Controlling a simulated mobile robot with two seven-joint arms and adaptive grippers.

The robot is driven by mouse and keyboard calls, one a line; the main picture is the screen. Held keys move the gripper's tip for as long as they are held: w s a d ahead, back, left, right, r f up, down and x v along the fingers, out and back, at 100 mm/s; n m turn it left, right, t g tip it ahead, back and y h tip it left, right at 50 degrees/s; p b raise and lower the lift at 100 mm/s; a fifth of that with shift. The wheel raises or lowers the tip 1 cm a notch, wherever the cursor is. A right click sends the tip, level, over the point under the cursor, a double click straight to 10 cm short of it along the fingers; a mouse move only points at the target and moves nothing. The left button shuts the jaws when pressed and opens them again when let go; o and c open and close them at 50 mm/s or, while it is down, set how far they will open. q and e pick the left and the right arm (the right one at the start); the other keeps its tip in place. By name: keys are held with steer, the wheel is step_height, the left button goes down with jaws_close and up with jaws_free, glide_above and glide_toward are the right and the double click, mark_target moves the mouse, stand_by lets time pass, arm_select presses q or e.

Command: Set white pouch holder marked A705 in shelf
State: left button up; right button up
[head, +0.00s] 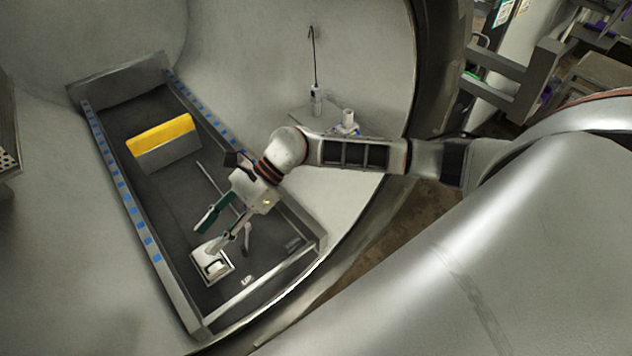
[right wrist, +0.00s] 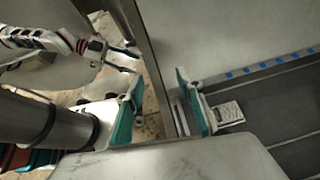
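A small white holder (head: 222,275) sits in the front end of the dark shelf tray (head: 172,285); any lettering on it is too small to read. It also shows in the right wrist view (right wrist: 229,113), beside the right-hand finger. My right gripper (head: 224,226) is inside the chamber, just above and behind the white holder. Its teal-padded fingers are spread, with no object visible between them in the right wrist view (right wrist: 160,108).
A yellow-topped holder (head: 162,138) stands farther back in the tray. Blue marks line the tray's side rails, and "UP" is marked near its front. The round chamber wall (head: 345,60) and its rim (head: 440,60) surround my right arm. The tray's middle is mostly clear.

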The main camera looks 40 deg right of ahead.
steer(key=s+a+r+m+t+y, duration=0.1)
steer(key=a+r+m+t+y, duration=0.45)
steer(key=m, duration=0.65)
steer(key=w+d+f+m+t+h, duration=0.1)
steer(key=d+f+m+t+h, duration=0.45)
steer(key=m, duration=0.75)
steer(key=d+f+m+t+h, duration=0.45)
steer(key=d+m, duration=0.25)
steer(key=m, duration=0.6)
steer(key=s+d+f+m+g+h, duration=0.2)
steer(key=s+d+f+m, duration=0.3)
steer(key=s+f, duration=0.2)
steer(key=s+d+f+m+g+h, duration=0.3)
steer(key=s+d+f+m, duration=0.2)
steer(key=s+f+m, duration=0.1)
step_height(320, 180, down, 3)
steer(key=shift+s+r+m, duration=0.15)
steer(key=shift+s+m, duration=0.15)
steer(key=shift+s, duration=0.25)
